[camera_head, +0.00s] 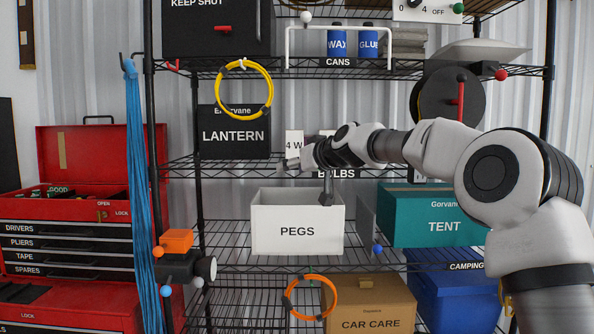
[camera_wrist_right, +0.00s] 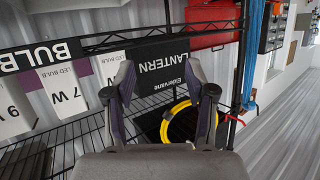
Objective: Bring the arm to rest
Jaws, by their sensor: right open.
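My right arm reaches in from the right in the head view. The LANTERN box (camera_wrist_right: 158,68) and a yellow hoop (camera_wrist_right: 170,128) show beyond the fingers. My left gripper is not in view.
White bulb boxes (camera_wrist_right: 70,88) stand on the shelf near the right gripper. A yellow hoop (camera_head: 220,98) and an orange hoop (camera_head: 288,299) hang at the shelf front. A blue cord bundle (camera_head: 136,170) hangs at the left, beside a red toolbox (camera_head: 75,146). A teal TENT box (camera_head: 400,222) stands beneath my arm.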

